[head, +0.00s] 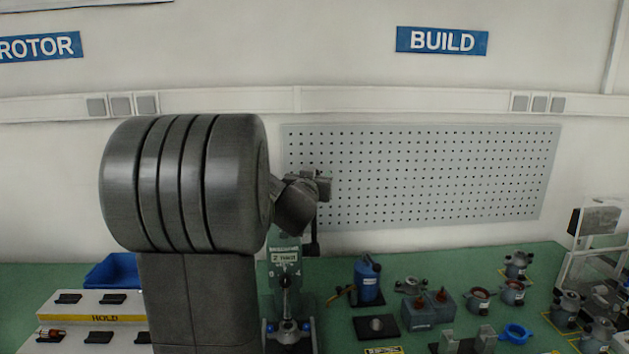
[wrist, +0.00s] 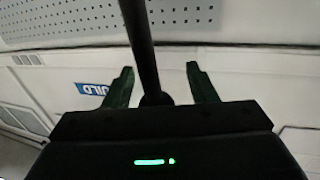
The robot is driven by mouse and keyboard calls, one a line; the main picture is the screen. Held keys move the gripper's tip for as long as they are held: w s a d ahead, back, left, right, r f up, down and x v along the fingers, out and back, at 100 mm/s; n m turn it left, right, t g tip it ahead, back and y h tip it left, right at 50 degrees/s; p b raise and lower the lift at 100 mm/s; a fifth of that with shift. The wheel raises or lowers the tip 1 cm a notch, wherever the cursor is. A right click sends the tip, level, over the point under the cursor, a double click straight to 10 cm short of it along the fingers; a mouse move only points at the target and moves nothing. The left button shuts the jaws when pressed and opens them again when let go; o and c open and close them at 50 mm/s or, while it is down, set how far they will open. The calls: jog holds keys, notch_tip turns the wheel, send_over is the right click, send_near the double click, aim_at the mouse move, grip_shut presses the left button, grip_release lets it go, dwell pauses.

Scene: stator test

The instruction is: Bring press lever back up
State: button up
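The green press (head: 285,259) stands on the bench behind my arm, which hides part of it. In the wrist view the press lever (wrist: 139,42) is a dark rod with a round knob (wrist: 156,99) at its near end. It runs between the two fingers of my gripper (wrist: 162,78), with the knob close to the palm. The fingers are spread, with a gap on both sides of the rod, wider on the right. In the head view my gripper (head: 318,187) is small and dark, above the press in front of the pegboard; its fingers are unclear there.
A grey pegboard (head: 430,170) is on the wall behind. A blue bottle (head: 367,279), a grey box with red knobs (head: 428,309) and several round parts stand on the green bench to the right. A white HOLD rack (head: 75,325) and a blue bin (head: 112,270) are at left.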

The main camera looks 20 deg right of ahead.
jog(key=shift+d+f, duration=0.15)
jog(key=shift+f, duration=0.05)
jog(key=v, duration=1.3)
jog(key=shift+s+a, duration=0.2)
jog(key=shift+s, duration=0.15)
jog(key=shift+w+r, duration=0.1)
jog(key=x, duration=1.3)
jog(key=shift+w+d+f, duration=0.2)
jog(key=shift+w+d, duration=0.05)
jog(key=shift+w, duration=0.05)
jog(key=shift+s+a, duration=0.1)
jog(key=shift+s, duration=0.05)
